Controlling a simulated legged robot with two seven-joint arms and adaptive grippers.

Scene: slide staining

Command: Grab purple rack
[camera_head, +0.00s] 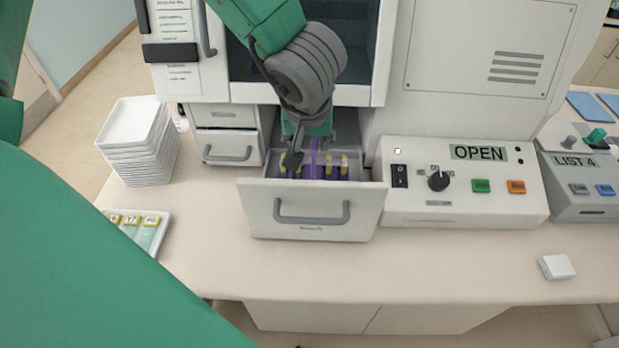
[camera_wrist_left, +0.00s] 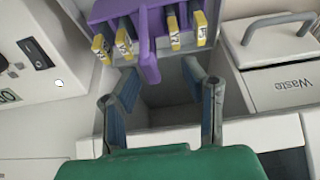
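The purple rack (camera_head: 316,168) sits inside the open drawer (camera_head: 262,206) in the head view, holding several yellow-labelled slides. In the left wrist view the rack (camera_wrist_left: 101,11) is at the top, with its upright purple handle (camera_wrist_left: 149,62) pointing toward my gripper. My left gripper (camera_head: 308,156) reaches down into the drawer over the rack. In the left wrist view the left gripper (camera_wrist_left: 160,76) is open, with one finger to each side of the handle and a gap between. The rack's lower part is hidden by the drawer front. My right gripper is not in view.
The drawer walls lie close around the gripper. A waste drawer (camera_wrist_left: 285,85) is beside it. A control panel reading OPEN (camera_head: 460,205) stands to the right. A stack of white trays (camera_head: 135,140) and a tray with labelled slides (camera_head: 160,222) are at the left.

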